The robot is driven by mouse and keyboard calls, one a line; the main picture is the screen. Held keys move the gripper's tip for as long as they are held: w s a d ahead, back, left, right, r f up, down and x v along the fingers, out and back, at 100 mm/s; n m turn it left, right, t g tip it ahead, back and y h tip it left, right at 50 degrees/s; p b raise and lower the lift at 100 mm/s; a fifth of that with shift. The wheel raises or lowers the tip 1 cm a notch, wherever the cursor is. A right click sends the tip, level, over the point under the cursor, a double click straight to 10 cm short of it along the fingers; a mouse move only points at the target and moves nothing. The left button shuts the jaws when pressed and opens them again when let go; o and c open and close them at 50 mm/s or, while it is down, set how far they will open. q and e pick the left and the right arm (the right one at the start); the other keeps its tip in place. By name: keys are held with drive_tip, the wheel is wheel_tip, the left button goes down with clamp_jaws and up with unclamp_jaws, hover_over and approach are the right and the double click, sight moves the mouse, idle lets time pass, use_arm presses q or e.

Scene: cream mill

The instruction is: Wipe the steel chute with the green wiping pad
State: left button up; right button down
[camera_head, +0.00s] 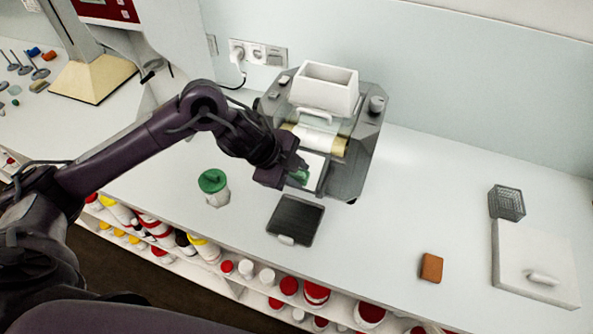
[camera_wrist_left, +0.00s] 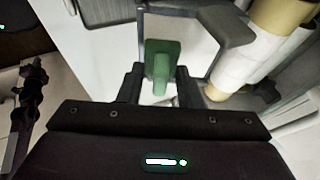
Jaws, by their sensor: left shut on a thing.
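The green wiping pad (camera_wrist_left: 162,52) is held between the fingers of my left gripper (camera_wrist_left: 160,82). In the head view the pad (camera_head: 301,176) shows as a small green patch at the tip of my left gripper (camera_head: 290,172). It is over the pale steel chute (camera_head: 314,170) at the front of the mill; the chute (camera_wrist_left: 188,28) also shows under the pad in the left wrist view. I cannot tell whether the pad touches the chute. My right gripper is not in view.
The mill (camera_head: 362,140) with its white hopper (camera_head: 325,90) stands behind the chute. A brown block (camera_head: 431,267), a wire basket (camera_head: 507,203) and a white board (camera_head: 535,255) lie right.

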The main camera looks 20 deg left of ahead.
use_arm(q)
drive_tip(key=shift+w+f+b, duration=0.2)
drive_tip(key=shift+f+b, duration=0.1)
drive_tip(key=shift+f, duration=0.15)
drive_tip(key=shift+r, duration=0.1)
